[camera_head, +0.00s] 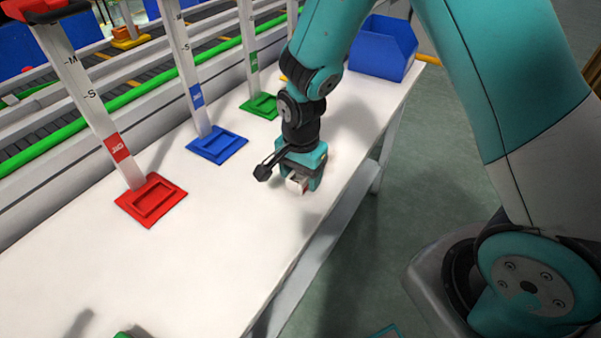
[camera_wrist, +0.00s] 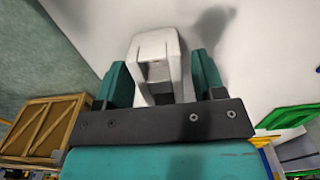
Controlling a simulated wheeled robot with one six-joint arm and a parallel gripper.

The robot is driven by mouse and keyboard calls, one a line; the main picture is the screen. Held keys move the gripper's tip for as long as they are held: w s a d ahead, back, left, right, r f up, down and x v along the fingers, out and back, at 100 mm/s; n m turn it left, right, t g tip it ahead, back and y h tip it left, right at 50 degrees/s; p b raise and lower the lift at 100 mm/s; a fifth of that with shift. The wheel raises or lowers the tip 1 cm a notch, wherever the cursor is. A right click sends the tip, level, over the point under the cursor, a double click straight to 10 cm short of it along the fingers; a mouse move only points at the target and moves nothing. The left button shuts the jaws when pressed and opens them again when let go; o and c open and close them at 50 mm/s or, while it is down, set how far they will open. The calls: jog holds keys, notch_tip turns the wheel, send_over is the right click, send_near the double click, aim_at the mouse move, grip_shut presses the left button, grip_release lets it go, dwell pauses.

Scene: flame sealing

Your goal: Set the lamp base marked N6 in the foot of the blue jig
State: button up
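The blue jig is an upright grey post with a blue label, and its flat blue foot (camera_head: 203,149) has a raised rectangular outline. It stands in the middle of the table's back row. My gripper (camera_head: 303,182) is to the right of the blue foot, near the table's front edge. It is shut on a pale grey block-like piece, probably the lamp base (camera_wrist: 154,45), which sits between the two teal fingers in the wrist view. No N6 mark is legible. I cannot tell its exact height above the table.
A red jig foot (camera_head: 134,210) lies left of the blue one and a green jig foot (camera_head: 262,114) right of it. A blue bin (camera_head: 384,50) stands at the far right end. The white table (camera_head: 215,235) is clear between the jigs and my gripper.

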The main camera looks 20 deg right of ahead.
aim_at(301, 174)
notch_tip(301, 174, up, 13)
jog(key=s+a+r+n+y, duration=0.1)
jog(key=s+r+n, duration=0.2)
jog(key=s+n, duration=0.3)
jog(key=s+a+r+n+y, duration=0.1)
jog(key=s+a+r+n, duration=0.1)
jog(key=s+r+n, duration=0.2)
jog(key=s+a+r+n+y, duration=0.1)
jog(key=s+r+n+y, duration=0.1)
jog(key=s+n, duration=0.6)
jog(key=shift+s+a+r, duration=0.35)
jog(key=shift+s+r, duration=0.2)
jog(key=shift+r, duration=0.1)
